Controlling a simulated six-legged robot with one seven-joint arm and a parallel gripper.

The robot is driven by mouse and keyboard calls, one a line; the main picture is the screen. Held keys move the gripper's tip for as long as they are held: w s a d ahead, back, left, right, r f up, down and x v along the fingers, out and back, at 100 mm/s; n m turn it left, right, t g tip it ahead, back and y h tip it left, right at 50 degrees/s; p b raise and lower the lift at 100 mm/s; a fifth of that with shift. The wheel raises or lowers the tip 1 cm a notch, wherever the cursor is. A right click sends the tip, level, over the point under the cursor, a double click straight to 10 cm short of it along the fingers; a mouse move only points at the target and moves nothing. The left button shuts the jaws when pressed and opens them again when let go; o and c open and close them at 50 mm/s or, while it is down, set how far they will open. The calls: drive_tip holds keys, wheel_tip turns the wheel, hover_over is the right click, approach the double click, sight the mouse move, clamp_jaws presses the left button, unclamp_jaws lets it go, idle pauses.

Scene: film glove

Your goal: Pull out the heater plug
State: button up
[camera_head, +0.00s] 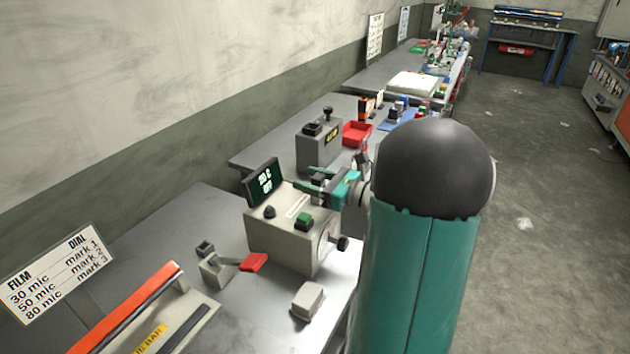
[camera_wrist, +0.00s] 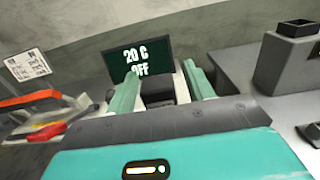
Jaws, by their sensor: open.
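The grey heater box (camera_head: 280,232) stands on the near bench with a green button, a black knob and a side dial. Its dark display (camera_head: 265,181) reads "20 C OFF" in the wrist view (camera_wrist: 138,59). My gripper (camera_head: 302,178) is open behind the box's top edge, its green fingers pointing left. A small dark block (camera_head: 320,179), possibly the heater plug, shows close to the fingers. In the wrist view a dark shape (camera_wrist: 158,88) lies between the fingers (camera_wrist: 157,78). I cannot tell whether they touch it. My arm hides the area to the right.
A second grey box (camera_head: 318,150) with a black top stands just beyond, beside a red tray (camera_head: 357,133). In front are a red-handled lever (camera_head: 253,262), a small pale block (camera_head: 308,300), an orange-barred device (camera_head: 130,306) and a film/dial sign (camera_head: 55,272).

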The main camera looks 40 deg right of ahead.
drive_tip(key=c, duration=1)
drive_tip(key=shift+c, duration=0.4)
drive_tip(key=shift+r, duration=0.6)
drive_tip(key=shift+r, duration=1.95)
drive_tip(key=shift+r, duration=0.1)
drive_tip(key=shift+r, duration=1.45)
